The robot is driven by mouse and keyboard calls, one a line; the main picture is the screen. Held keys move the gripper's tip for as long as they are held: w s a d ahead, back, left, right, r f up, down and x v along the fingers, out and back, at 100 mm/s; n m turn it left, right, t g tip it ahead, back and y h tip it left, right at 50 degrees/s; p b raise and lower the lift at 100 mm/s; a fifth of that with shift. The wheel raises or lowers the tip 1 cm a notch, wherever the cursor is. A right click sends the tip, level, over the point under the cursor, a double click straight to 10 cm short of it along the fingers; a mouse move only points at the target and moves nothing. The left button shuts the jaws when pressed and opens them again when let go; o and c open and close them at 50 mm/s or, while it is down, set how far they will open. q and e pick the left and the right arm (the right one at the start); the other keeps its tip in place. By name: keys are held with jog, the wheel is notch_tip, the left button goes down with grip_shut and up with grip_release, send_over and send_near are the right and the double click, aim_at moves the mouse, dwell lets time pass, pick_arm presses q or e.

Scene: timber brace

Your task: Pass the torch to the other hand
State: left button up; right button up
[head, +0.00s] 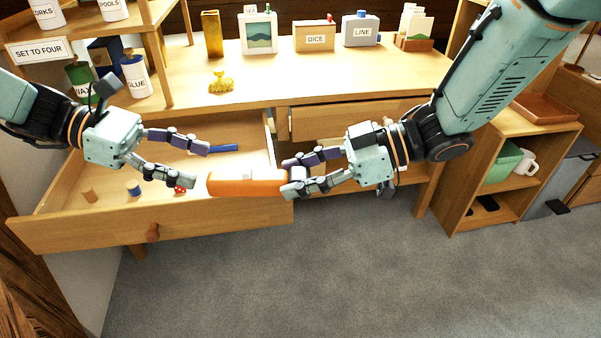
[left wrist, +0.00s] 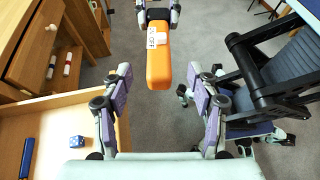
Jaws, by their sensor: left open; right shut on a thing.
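The torch is an orange block-like body (head: 246,183) held level above the front of the open drawer. My right gripper (head: 289,177) is shut on its right end. My left gripper (head: 198,167) is open, with its fingers spread just off the torch's left end. In the left wrist view the torch (left wrist: 158,66) points in between the spread left fingers (left wrist: 160,76), with a gap on both sides. A white label with small markings shows on it. The right gripper (left wrist: 157,14) holds its far end there.
The open drawer (head: 105,228) below holds a blue stick (head: 223,148), a cork-coloured piece (head: 88,195), a blue piece (head: 134,188) and a red die (head: 180,189). The desk top (head: 330,80) carries a DICE box (head: 315,38) and other items. Grey floor lies open in front.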

pick_arm(q)
jog(key=s+a+f+m+g+y, duration=0.15)
jog(key=s+f+y, duration=0.35)
jog(key=f, duration=0.6)
jog(key=s+a+f+m+y, duration=0.2)
jog(key=s+f, duration=0.4)
jog(key=f, duration=0.6)
jog(key=s+a+f+m+t+y, duration=0.1)
jog(key=s+a+f+m+y, duration=0.1)
jog(key=s+f+m, duration=0.3)
jog(key=s+a+f+m+t+y, duration=0.1)
jog(key=s+a+f+m+y, duration=0.2)
jog(key=s+m, duration=0.5)
jog(key=shift+s+f+t+y, duration=0.35)
jog(key=shift+s+f+y, duration=0.6)
jog(key=shift+s, duration=1.15)
jog(key=shift+f+h, duration=0.25)
jog(key=shift+f, duration=0.05)
